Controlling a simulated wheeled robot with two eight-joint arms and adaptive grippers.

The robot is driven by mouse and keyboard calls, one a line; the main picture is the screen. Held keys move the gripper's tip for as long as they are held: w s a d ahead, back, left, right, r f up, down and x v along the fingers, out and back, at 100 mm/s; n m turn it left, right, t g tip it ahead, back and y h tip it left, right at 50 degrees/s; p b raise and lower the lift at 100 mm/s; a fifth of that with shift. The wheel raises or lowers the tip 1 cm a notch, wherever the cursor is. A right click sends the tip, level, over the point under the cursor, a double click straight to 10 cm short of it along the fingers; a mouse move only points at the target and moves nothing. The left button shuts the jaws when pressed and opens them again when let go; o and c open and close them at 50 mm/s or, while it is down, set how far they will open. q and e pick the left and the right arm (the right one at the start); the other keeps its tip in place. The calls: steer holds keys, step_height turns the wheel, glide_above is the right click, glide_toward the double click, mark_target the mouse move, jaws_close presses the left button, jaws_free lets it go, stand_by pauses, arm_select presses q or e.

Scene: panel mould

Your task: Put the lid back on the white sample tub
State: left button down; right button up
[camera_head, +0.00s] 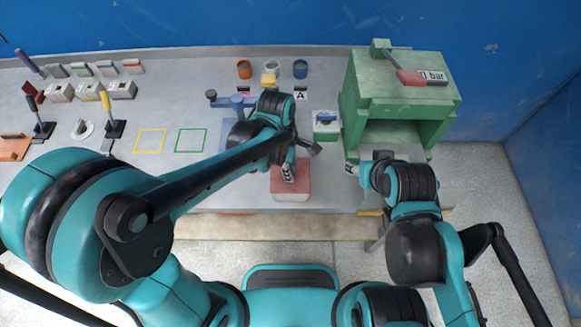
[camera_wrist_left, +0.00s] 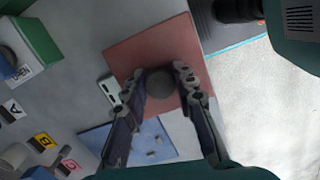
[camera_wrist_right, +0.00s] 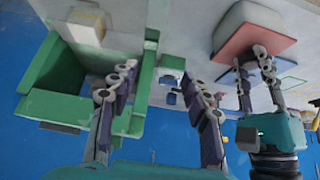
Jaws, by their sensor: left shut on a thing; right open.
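The red square lid (camera_wrist_left: 165,60) has a round grey knob (camera_wrist_left: 160,83). My left gripper (camera_head: 289,173) is shut on this knob from above. The lid (camera_head: 292,180) lies over the pale, whitish tub (camera_head: 291,197) near the front edge of the table. The right wrist view shows the red top (camera_wrist_right: 234,48) against the white body (camera_wrist_right: 250,15). I cannot tell whether a small gap is left between them. My right gripper (camera_wrist_right: 157,85) is open and empty, in front of the green housing, apart from the tub.
The green open-fronted housing (camera_head: 400,105) stands to the right of the tub. A white box with a green part (camera_head: 326,124) is behind the tub. Orange (camera_head: 245,69) and blue (camera_head: 300,69) cups stand at the back. Outlined squares (camera_head: 191,140) mark clear table at left.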

arm_select(q)
steer(key=c, duration=0.6)
jaws_free()
steer(key=shift+c, duration=0.2)
steer(key=shift+r+p, duration=2.7)
steer(key=shift+r, duration=0.85)
steer(key=shift+c, duration=0.4)
jaws_close()
